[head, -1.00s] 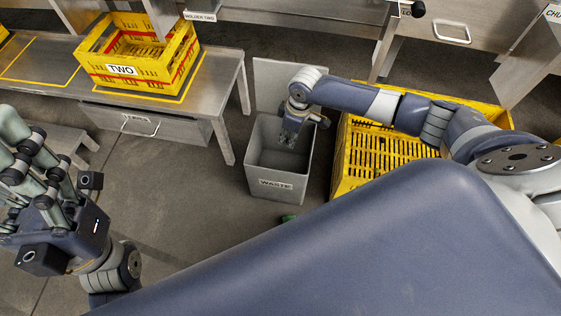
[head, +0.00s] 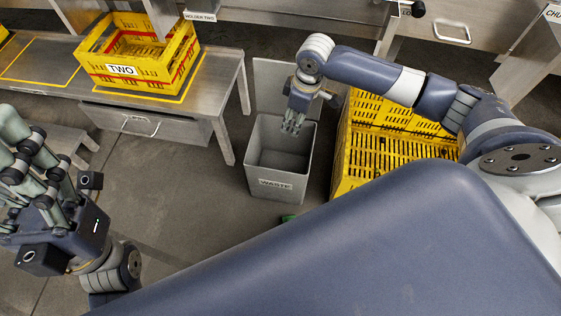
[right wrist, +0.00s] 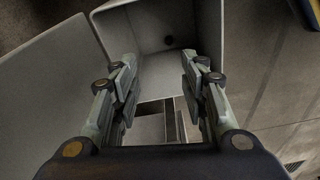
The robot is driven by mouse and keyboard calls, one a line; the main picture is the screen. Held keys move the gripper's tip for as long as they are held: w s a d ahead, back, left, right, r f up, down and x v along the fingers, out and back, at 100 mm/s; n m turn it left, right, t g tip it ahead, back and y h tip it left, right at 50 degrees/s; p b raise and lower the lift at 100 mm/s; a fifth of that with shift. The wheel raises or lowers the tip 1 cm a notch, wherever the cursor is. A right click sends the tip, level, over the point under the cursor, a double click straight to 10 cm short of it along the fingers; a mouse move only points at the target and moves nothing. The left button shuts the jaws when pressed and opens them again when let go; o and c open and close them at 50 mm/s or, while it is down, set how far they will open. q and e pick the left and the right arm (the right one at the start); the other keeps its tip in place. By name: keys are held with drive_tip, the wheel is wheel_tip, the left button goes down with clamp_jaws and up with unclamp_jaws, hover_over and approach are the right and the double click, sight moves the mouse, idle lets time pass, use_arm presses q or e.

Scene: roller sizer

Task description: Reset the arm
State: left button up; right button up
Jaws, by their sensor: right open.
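My right gripper (head: 292,126) is above the grey waste bin (head: 262,190), near its back rim. In the right wrist view the fingers of my right gripper (right wrist: 158,88) are spread apart with nothing between them. The open bin (right wrist: 208,28) lies beneath them, with a small dark round spot inside. My left gripper (head: 35,165) is at the left edge of the head view, over the floor, with its fingers pointing up. Whether its fingers are open or shut is not clear.
A yellow crate (head: 345,165) stands right of the bin, under my right arm. A yellow crate marked TWO (head: 122,70) sits on the metal table (head: 225,70) at the upper left. The bin's raised lid (head: 270,75) stands behind it. Floor left of the bin is clear.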

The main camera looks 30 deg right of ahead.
drive_tip(key=shift+s+d+r, duration=0.1)
drive_tip(key=shift+d+r, duration=0.05)
drive_tip(key=shift+r, duration=1.2)
